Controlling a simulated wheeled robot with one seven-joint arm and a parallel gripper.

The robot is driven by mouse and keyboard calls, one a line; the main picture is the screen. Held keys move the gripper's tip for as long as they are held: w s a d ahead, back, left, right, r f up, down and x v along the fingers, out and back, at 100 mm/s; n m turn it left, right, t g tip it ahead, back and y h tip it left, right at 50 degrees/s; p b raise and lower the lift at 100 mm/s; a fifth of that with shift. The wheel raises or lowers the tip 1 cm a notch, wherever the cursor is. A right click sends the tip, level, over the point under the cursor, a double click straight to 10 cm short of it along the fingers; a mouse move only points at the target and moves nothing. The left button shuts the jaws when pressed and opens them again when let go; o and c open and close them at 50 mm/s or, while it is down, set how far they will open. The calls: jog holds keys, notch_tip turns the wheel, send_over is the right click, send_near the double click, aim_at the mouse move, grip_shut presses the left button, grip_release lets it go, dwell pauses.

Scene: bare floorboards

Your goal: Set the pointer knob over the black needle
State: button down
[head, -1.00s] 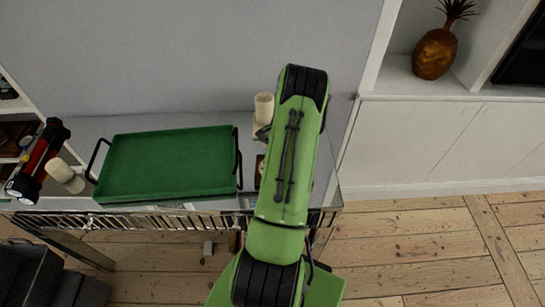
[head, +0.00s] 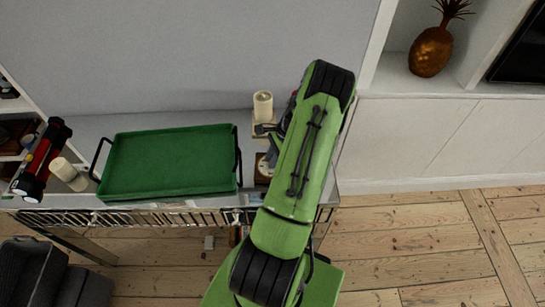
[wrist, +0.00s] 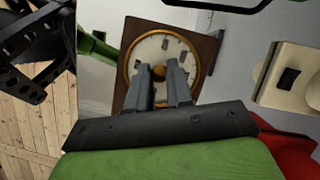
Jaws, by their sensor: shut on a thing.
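A round dial (wrist: 143,52) with a white face, dark marks and a gold rim is set in a brown wooden board (wrist: 205,45) in the wrist view. A brass-coloured knob (wrist: 158,72) sits at its middle. My gripper (wrist: 158,68) has its two grey fingers at the knob, one on each side, closed on it. The fingers cover the lower part of the dial. I cannot pick out the black needle from the dark marks.
A green tray (head: 170,162) with black handles lies on the glass-topped table, left of the dial. Open floor lies right.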

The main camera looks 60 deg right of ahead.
dwell(0.4)
jog(key=c, duration=1)
grip_release()
jog(key=p+v, duration=0.2)
jog(key=v, duration=1.3)
jog(key=shift+s+d+r, duration=0.1)
jog(key=shift+s+r, duration=0.15)
jog(key=shift+r, duration=0.1)
jog(key=shift+w, duration=0.1)
